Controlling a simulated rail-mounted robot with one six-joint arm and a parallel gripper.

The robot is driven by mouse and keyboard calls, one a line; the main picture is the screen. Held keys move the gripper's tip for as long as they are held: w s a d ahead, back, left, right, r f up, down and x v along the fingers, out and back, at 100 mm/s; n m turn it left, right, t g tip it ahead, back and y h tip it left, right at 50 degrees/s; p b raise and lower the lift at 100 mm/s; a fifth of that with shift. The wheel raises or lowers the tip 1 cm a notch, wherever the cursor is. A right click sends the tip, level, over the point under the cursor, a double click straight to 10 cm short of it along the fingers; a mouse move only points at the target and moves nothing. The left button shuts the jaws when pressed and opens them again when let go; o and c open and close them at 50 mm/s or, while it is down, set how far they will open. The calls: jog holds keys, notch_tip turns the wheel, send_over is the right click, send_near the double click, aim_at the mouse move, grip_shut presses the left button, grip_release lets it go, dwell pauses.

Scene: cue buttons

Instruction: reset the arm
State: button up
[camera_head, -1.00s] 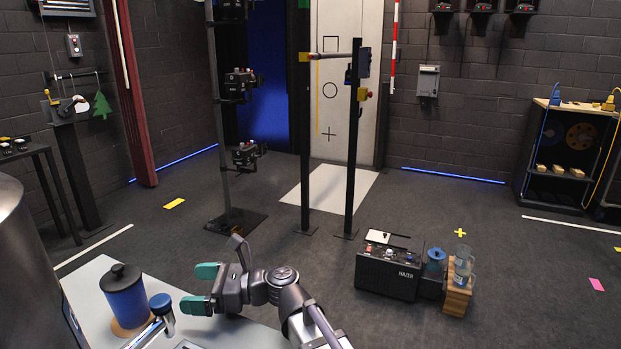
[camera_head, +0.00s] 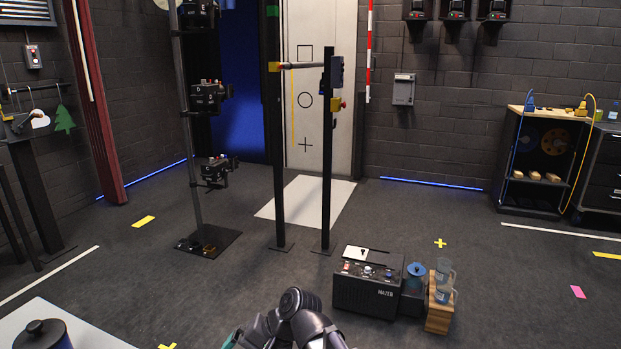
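My arm shows at the bottom middle of the head view, folded low, with its dark rounded joints facing the camera. Only a small teal bit of my gripper (camera_head: 232,340) shows at the bottom edge, left of the arm. The fingertips are cut off, so I cannot see whether it is open or shut, or whether it holds anything.
A black HAZER machine (camera_head: 368,282) stands on the floor right of my arm, beside a wooden stand (camera_head: 438,312) with glass mugs. A blue lidded canister (camera_head: 43,335) is at the bottom left. Two dark posts and a camera stand (camera_head: 208,242) rise behind. Floor between is clear.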

jog(key=s+d+f+n+t+h, duration=0.15)
jog(key=d+h, duration=0.25)
jog(key=d, duration=1.1)
jog(key=s+d+f+h, duration=0.1)
jog(key=d+f+h, duration=0.25)
jog(key=d, duration=1.05)
notch_tip(320, 180, up, 21)
jog(key=d+p, duration=0.1)
jog(key=p, duration=1.9)
jog(key=shift+w, duration=0.3)
jog(key=shift+d+h, duration=0.1)
jog(key=shift+h, duration=0.15)
